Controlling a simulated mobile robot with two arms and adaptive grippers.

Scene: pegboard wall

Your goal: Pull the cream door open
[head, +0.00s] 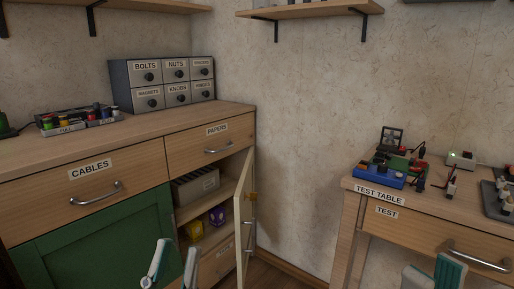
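The cream door (240,222) is on the right end of the wooden cabinet, under the PAPERS drawer. It stands swung out from the cabinet, seen nearly edge-on, with the compartment behind it showing. A metal bar handle (250,236) is on its right-hand face. My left gripper (173,265) is at the bottom edge, its two fingers apart with nothing between them. In the picture it is left of the door and apart from it. My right gripper (436,273) shows only partly at the bottom right, in front of the test table; its finger gap is unclear.
The compartment holds a grey box (195,187), a yellow item (194,230) and a purple item (217,215). A green door (95,245) is left of it. The test table (430,225) stands at the right. Bare floor (270,275) shows between cabinet and table.

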